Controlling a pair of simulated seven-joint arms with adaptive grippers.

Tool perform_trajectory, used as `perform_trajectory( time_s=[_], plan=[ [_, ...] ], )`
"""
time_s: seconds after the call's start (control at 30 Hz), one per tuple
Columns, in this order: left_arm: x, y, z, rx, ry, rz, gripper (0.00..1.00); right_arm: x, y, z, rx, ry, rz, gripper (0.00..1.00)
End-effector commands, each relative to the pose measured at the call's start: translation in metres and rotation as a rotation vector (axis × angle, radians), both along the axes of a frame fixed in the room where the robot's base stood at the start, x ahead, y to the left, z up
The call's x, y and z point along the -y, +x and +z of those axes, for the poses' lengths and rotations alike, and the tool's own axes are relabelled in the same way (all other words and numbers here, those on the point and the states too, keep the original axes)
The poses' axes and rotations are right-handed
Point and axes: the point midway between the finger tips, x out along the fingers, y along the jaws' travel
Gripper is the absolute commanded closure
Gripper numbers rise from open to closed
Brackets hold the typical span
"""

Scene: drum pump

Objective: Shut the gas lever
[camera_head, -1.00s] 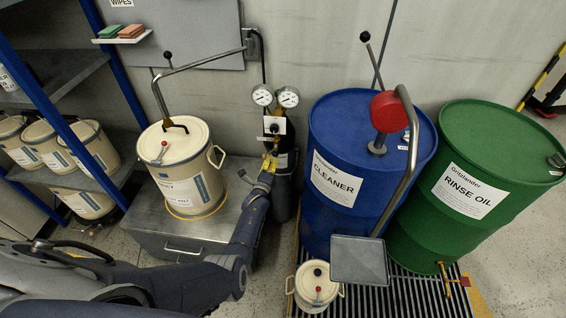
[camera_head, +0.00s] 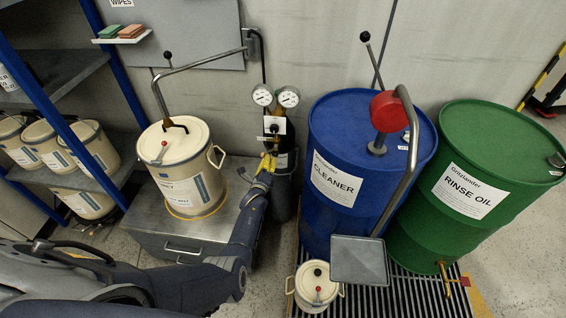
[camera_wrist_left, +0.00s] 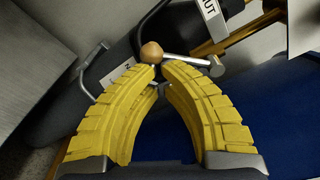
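The gas lever (camera_wrist_left: 190,60) is a short metal rod with a round tan knob (camera_wrist_left: 151,52), just beyond my left fingertips in the left wrist view. In the head view the lever (camera_head: 264,138) is small, below the two pressure gauges on the dark gas bottle (camera_head: 284,185). My left gripper (camera_head: 268,161) is just below the lever there. In the left wrist view its yellow ribbed fingers (camera_wrist_left: 160,68) meet almost tip to tip, with nothing clearly held between them. I cannot tell whether the tips touch the knob. My right gripper is not in view.
A cream bucket (camera_head: 190,175) stands on a grey metal cabinet (camera_head: 150,222) left of the bottle. A blue cleaner drum (camera_head: 330,215) stands close on the right, with a green rinse oil drum (camera_head: 475,225) beyond. A bent pipe (camera_head: 205,62) passes above the bucket.

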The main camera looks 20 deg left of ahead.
Motion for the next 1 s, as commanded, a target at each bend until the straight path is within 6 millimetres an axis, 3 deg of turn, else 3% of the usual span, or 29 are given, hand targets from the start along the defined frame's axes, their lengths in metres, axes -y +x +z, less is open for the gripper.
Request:
perform_trajectory(
  time_s=[1.0],
  plan=[
    [-0.0072,-0.0009,0.0050,-0.021,0.119,0.001,1.00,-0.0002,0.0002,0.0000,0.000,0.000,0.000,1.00]
  ],
)
